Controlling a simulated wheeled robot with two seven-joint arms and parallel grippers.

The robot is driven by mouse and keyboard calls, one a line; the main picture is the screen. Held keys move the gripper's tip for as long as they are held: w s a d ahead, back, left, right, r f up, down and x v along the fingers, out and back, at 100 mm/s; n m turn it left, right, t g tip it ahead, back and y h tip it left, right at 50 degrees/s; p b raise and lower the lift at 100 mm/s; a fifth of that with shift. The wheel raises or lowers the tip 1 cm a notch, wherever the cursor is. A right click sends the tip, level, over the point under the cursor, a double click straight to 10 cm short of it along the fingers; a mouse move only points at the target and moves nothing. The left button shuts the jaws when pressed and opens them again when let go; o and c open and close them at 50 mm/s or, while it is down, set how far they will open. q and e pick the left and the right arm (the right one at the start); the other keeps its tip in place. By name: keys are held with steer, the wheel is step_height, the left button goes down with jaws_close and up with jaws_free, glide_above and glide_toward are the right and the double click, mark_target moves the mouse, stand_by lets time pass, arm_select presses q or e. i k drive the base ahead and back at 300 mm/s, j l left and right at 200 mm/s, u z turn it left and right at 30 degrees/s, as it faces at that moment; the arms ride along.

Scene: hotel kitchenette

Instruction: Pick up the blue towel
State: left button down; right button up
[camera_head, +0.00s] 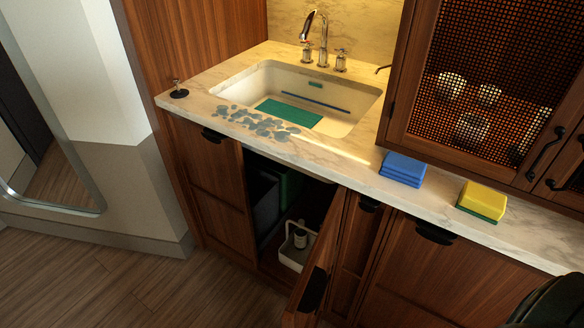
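The blue towel (402,169) is folded into a small layered stack. It lies on the pale marble counter (345,160), right of the sink and close to the counter's front edge. Nothing covers it. Neither of my grippers can be made out in the head view, and nothing is seen touching the towel.
A yellow and green sponge-like block (482,201) lies right of the towel. The sink (345,128) holds a green mat. Grey-blue patches (258,122) mark its front rim. A lower cabinet door (318,270) stands open, with a white caddy (295,250) inside. A mesh-front cabinet (425,150) stands behind the towel.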

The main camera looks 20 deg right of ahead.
mark_target(405, 170)
steer(key=k+z, duration=0.1)
steer(key=z, duration=0.8)
